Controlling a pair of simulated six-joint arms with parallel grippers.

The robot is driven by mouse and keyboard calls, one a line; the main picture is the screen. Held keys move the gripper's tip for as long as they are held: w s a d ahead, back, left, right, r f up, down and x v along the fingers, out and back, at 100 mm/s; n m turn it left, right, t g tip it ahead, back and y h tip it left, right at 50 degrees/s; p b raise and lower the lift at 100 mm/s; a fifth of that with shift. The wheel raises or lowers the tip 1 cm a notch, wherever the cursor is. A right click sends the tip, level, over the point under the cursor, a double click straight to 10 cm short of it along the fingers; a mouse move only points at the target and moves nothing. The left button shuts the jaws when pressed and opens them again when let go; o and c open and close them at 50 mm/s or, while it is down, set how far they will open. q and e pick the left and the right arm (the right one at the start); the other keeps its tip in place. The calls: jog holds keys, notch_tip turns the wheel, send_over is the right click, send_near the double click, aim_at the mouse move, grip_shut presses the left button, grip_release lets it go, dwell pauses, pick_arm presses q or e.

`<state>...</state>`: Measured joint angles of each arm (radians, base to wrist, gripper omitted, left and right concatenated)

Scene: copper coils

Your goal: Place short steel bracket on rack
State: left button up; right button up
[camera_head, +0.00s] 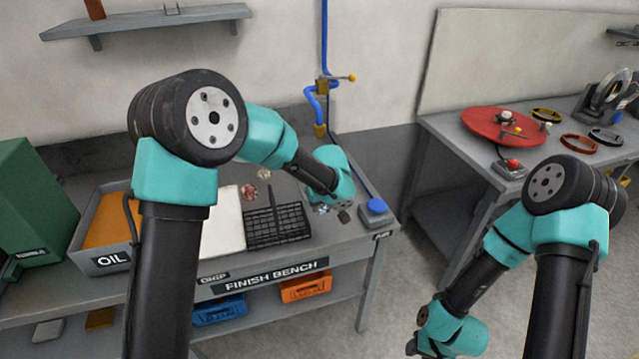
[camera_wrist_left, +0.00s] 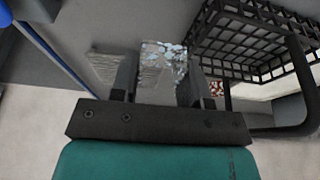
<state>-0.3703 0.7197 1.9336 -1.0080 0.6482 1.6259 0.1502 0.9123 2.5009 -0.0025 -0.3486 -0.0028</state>
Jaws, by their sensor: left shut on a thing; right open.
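My left gripper (camera_head: 333,210) is over the right part of the finish bench, to the right of the black wire rack (camera_head: 277,228). In the left wrist view my left gripper (camera_wrist_left: 158,82) is shut on a shiny, mottled steel bracket (camera_wrist_left: 163,58) between its fingers. The rack (camera_wrist_left: 250,40) shows at the upper right of that view, beside the bracket. In the head view the bracket is mostly hidden by the gripper. My right gripper (camera_head: 413,345) is low in front, away from the bench, open; its fingers are barely visible.
An oil tray (camera_head: 110,262) and a white pad (camera_head: 222,222) lie left of the rack. A blue button box (camera_head: 377,211) stands at the bench's right end. A blue hose (camera_head: 324,50) hangs behind. A second table (camera_head: 450,150) with a red disc (camera_head: 503,124) is at right.

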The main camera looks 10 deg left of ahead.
pick_arm(q)
jog(key=w, duration=0.5)
jog(key=w+a+f, duration=0.1)
jog(key=w, duration=0.9)
jog(key=shift+w+a+f, duration=0.2)
jog(key=shift+w+a, duration=0.05)
jog(key=shift+a, duration=0.15)
jog(key=shift+w, duration=0.25)
jog(key=shift+f, duration=1.8)
jog(key=shift+f, duration=0.1)
jog(key=o, duration=0.9)
